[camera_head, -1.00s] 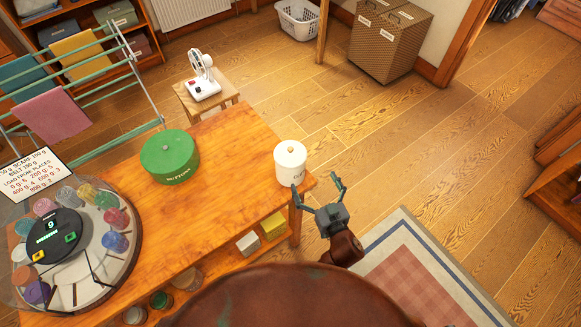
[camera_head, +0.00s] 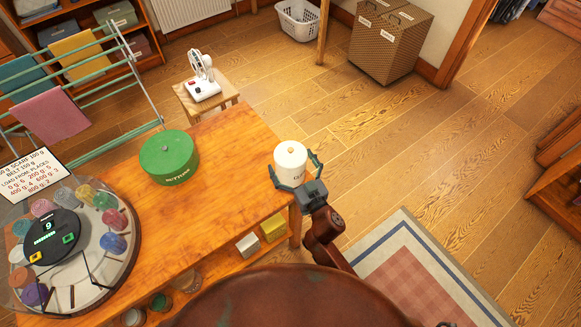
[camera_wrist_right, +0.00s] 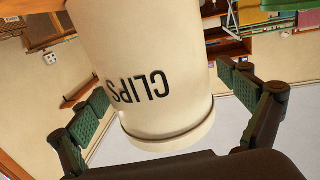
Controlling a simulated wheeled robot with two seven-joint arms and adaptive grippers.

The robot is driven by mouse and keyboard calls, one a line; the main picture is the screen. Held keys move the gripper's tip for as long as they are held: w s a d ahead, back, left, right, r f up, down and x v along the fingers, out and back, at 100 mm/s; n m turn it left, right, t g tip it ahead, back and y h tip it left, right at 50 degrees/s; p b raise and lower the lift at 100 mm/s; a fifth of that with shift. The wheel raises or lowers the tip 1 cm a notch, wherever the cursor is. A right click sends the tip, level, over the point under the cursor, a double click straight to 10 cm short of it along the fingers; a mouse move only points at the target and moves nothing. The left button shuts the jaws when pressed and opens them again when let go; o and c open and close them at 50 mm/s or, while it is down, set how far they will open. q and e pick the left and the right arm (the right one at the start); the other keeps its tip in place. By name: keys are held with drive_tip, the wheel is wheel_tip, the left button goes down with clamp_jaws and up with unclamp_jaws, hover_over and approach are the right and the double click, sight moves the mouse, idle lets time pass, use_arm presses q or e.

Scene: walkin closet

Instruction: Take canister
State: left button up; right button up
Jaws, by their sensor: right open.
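A white canister (camera_head: 290,163) with a lid and a small knob stands upright at the right end of the wooden table (camera_head: 215,225). My right gripper (camera_head: 297,172) is open, with its fingers on either side of the canister. In the right wrist view, the canister (camera_wrist_right: 150,75) fills the middle and its "CLIPS" lettering appears upside down. The right gripper's green-padded fingers (camera_wrist_right: 165,125) stand apart there, with gaps seen beside the canister. A green round tin (camera_head: 170,157) with lettering sits left of the canister. My left gripper is not in view.
A round carousel (camera_head: 75,250) with several coloured pieces and a display stands at the table's left. A white scale-like device (camera_head: 203,85) sits on a small stool behind. A drying rack (camera_head: 130,75) stands at upper left. The floor right of the table is clear up to the rug (camera_head: 430,265).

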drive_tip(key=c, duration=1.4)
drive_tip(key=shift+r, duration=0.1)
drive_tip(key=shift+c, duration=0.2)
